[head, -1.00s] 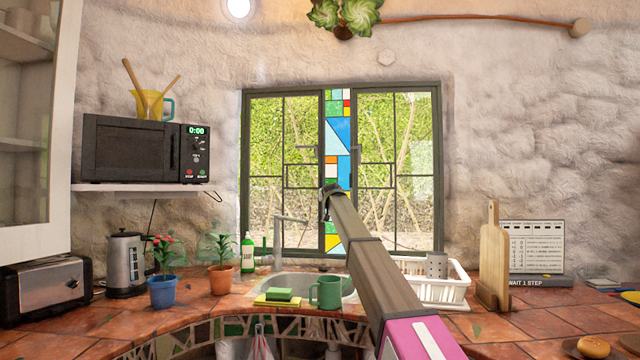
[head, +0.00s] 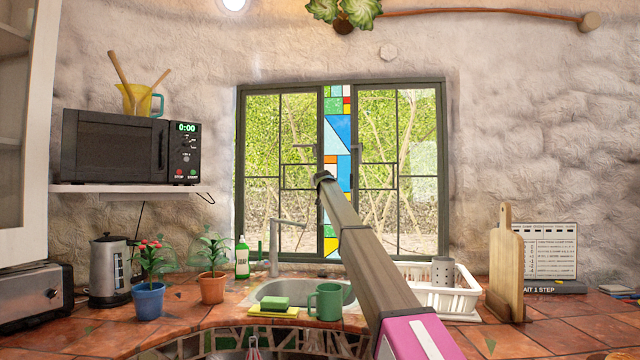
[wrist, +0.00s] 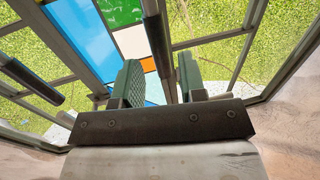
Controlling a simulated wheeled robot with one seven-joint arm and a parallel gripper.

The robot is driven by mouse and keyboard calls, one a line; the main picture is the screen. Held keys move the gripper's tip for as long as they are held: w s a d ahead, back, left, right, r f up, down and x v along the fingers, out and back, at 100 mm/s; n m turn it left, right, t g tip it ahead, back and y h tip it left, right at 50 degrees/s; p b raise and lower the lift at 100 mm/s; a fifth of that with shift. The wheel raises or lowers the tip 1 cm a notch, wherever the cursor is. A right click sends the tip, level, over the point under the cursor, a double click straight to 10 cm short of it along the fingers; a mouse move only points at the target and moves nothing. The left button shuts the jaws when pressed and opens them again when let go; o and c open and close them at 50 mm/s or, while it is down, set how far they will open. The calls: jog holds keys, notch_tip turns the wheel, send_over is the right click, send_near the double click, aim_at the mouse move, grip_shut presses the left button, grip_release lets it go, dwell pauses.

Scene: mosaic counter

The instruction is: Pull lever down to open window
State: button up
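The window (head: 440,170) has two dark-framed panes with a stained-glass strip (head: 338,135) between them. A dark lever handle (head: 306,147) is on the left pane's inner frame, and another lever (head: 357,150) is on the right pane's inner frame. Dark bars that look like the levers show at the left (wrist: 30,80) and top centre (wrist: 157,35), apart from the fingers.
Below the window are a sink (head: 265,291), a faucet (head: 274,245), a green mug (head: 328,302) and a white dish rack (head: 470,298). A microwave (head: 110,147) is on a shelf at left. A cutting board (head: 506,265) stands at right.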

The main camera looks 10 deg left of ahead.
jog(key=w, duration=0.4)
jog(key=shift+w+a, duration=0.1)
jog(key=shift+a, duration=0.25)
jog(key=shift+c, duration=0.3)
